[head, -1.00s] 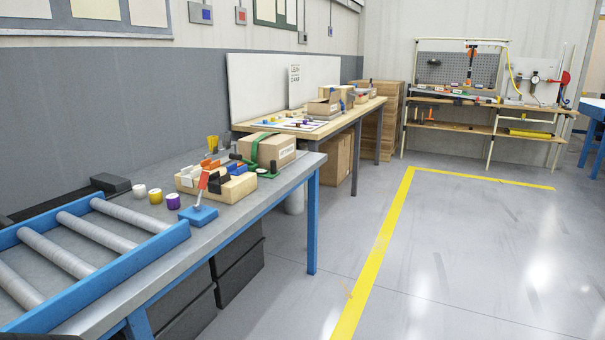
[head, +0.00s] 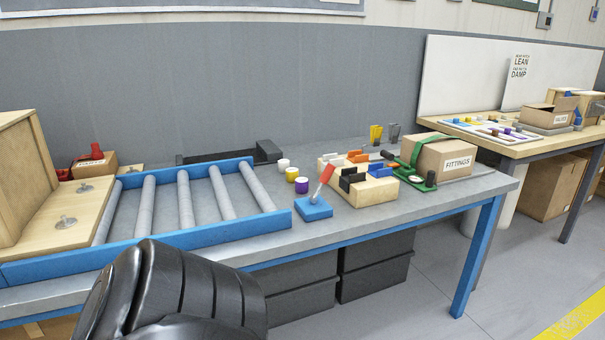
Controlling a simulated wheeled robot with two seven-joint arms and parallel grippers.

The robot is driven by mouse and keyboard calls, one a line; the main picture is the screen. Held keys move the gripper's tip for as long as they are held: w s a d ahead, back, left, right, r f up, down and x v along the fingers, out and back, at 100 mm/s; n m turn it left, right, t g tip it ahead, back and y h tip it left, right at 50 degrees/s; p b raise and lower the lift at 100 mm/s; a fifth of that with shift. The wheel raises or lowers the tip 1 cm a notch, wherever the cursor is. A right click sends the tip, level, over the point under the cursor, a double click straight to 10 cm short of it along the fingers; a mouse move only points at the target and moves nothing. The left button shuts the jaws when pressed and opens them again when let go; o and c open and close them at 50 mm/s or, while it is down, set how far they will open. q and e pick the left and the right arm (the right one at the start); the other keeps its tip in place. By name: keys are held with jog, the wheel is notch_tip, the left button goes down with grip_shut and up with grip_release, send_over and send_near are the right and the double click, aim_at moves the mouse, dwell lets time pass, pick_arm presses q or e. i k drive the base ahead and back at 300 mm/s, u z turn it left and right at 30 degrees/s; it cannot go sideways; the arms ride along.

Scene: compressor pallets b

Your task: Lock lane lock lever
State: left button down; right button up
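The lock lever is a red-handled lever (head: 326,172) on a small blue base (head: 313,208). It stands on the grey bench (head: 390,213) just past the right end of the blue-railed roller lane (head: 185,236). The lever leans up and to the right. A black, ribbed part of my arm shows at the lower left, in front of the bench. Neither gripper is in view.
A wooden block with coloured pieces (head: 371,190) stands right of the lever, and a FITTINGS box (head: 443,158) behind it. White, yellow and purple cylinders (head: 301,185) stand behind the lever. Wooden plates with knobs (head: 66,222) lie left.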

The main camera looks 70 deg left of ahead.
aim_at(325, 176)
jog(key=u, duration=0.7)
jog(key=i, duration=0.6)
jog(key=u, duration=0.65)
